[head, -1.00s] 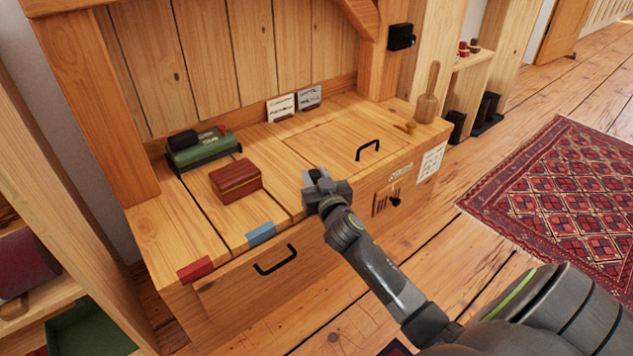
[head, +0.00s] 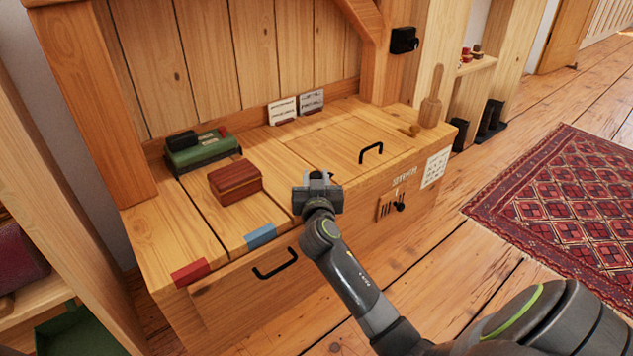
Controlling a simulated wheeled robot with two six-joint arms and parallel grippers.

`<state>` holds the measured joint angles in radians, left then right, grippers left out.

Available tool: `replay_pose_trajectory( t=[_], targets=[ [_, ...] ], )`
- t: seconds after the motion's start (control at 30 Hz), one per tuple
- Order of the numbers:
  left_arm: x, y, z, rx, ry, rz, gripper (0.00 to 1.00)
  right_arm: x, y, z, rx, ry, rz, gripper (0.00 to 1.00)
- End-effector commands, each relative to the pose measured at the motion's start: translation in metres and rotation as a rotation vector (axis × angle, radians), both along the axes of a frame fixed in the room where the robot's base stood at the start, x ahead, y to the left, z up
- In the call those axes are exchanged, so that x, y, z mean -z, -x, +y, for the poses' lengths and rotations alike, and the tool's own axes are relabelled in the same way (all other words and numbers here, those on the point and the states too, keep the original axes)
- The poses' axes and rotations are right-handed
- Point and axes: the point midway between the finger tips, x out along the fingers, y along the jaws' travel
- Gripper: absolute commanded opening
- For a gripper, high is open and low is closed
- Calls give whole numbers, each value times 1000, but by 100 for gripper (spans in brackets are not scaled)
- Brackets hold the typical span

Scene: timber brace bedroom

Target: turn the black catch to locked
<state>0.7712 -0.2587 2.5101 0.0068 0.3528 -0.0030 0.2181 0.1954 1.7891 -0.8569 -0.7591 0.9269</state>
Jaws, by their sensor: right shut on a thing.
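The black catch (head: 399,206) is a small dark knob on a wooden plate (head: 385,207) with dark upright marks, on the front of the timber chest (head: 165,237). It sits at the right end of the plate; its exact turn is too small to read. My right gripper (head: 318,181) is over the chest's front top edge, left of the catch and apart from it. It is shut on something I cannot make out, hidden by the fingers. My left gripper is not in view.
Black handles (head: 274,264) (head: 371,152) stick out from the front and lid. A patterned rug (head: 560,205) lies to the right.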

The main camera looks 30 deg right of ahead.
Motion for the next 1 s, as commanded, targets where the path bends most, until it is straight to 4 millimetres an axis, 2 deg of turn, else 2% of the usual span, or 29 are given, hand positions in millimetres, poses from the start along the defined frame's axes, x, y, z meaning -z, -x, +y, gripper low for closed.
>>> replay_pose_trajectory(
  t=[0.67, 0.7, 0.87, 1.0],
  targets=[
    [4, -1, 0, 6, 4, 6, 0, -2, -1, 2, 41, -2, -5, 8],
    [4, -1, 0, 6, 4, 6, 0, -1, -1, 2, 41, -2, -5, 33],
    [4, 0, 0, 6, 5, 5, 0, -1, 0, 1, 42, -2, -3, 52],
    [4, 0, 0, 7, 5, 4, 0, -1, 0, 1, 43, -1, -2, 52]
  ],
)
